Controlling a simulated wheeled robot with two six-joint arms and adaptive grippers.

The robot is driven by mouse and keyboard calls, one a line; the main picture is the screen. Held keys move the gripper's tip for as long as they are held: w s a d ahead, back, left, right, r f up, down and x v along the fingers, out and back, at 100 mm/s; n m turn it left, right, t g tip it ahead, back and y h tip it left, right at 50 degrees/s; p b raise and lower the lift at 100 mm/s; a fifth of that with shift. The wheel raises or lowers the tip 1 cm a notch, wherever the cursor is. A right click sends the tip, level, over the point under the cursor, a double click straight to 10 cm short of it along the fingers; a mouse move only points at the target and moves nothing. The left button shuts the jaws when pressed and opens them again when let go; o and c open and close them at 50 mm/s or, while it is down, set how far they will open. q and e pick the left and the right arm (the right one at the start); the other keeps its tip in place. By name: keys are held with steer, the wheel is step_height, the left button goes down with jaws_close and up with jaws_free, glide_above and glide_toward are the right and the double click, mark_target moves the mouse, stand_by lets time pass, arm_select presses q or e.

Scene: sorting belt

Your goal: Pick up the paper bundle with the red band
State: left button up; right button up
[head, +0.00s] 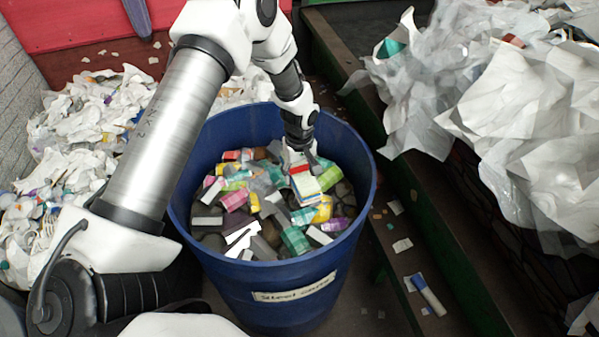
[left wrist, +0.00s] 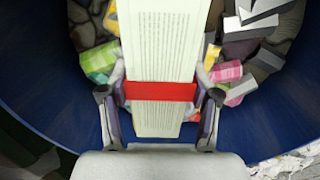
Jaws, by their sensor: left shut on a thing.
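The paper bundle with the red band (left wrist: 160,50) is a stack of printed pages in the left wrist view. My left gripper (left wrist: 160,95) is shut on it, one finger on each side at the red band. In the head view the bundle (head: 306,185) shows at the end of my left gripper (head: 301,160), inside the mouth of the blue barrel (head: 290,285) over the other items. I cannot tell whether it still touches the items under it. My right gripper is not in view.
The barrel holds several coloured boxes and grey blocks (head: 240,222). White paper waste lies left (head: 85,125) and crumpled sheets (head: 520,100) are heaped at right on the belt. A blue and white tube (head: 428,295) lies right of the barrel.

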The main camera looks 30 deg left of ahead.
mark_target(299, 170)
arm_select(q)
step_height(299, 170, up, 8)
steer(key=p, duration=0.7)
steer(key=shift+s, duration=0.1)
